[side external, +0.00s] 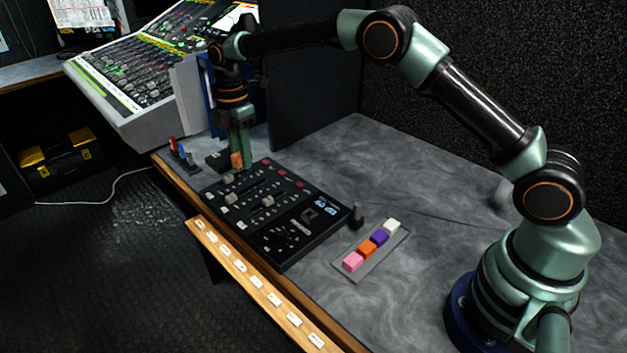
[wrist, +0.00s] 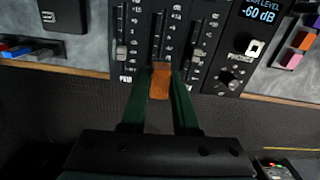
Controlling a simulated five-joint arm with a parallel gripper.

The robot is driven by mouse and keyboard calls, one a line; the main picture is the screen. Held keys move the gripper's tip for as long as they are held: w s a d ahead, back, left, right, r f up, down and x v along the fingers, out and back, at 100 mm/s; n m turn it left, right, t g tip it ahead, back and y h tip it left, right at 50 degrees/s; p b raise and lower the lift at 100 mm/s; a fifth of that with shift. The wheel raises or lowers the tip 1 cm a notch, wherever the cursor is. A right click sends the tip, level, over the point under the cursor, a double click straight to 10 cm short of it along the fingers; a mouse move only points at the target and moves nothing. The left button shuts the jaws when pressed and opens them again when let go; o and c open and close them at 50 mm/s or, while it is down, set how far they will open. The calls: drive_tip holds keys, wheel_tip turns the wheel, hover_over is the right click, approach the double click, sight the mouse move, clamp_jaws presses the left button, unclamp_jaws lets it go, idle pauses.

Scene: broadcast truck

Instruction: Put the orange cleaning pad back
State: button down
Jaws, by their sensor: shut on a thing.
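My gripper (side external: 240,152) points down over the far left end of the black fader panel (side external: 292,238). It is shut on a small orange pad (side external: 236,160). In the wrist view the orange pad (wrist: 160,82) sits between the two green fingers, in front of the panel's fader slots (wrist: 160,30). I cannot tell whether the pad touches the panel. A grey tray (side external: 345,275) right of the panel holds a row of pink, orange, purple and white blocks (side external: 380,238). Part of this row also shows at the right of the wrist view (wrist: 303,40).
A small rack (side external: 182,157) with red and blue pieces stands at the table's left edge. A black box (side external: 217,160) is beside my gripper. A large mixing console (side external: 150,85) and a dark partition (side external: 312,85) stand behind. The table's middle right is mostly clear.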

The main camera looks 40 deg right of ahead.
drive_tip(key=s+a+r, duration=0.3)
drive_tip(key=s+r, duration=0.2)
drive_tip(key=s, duration=0.1)
wheel_tip(320, 180, up, 4)
hover_over(323, 287)
drive_tip(key=shift+m, duration=0.4)
wheel_tip(323, 287, down, 20)
drive_tip(key=shift+f, duration=0.2)
drive_tip(key=c, duration=0.7)
unclamp_jaws()
drive_tip(key=shift+o, duration=0.2)
drive_tip(key=shift+r, duration=0.1)
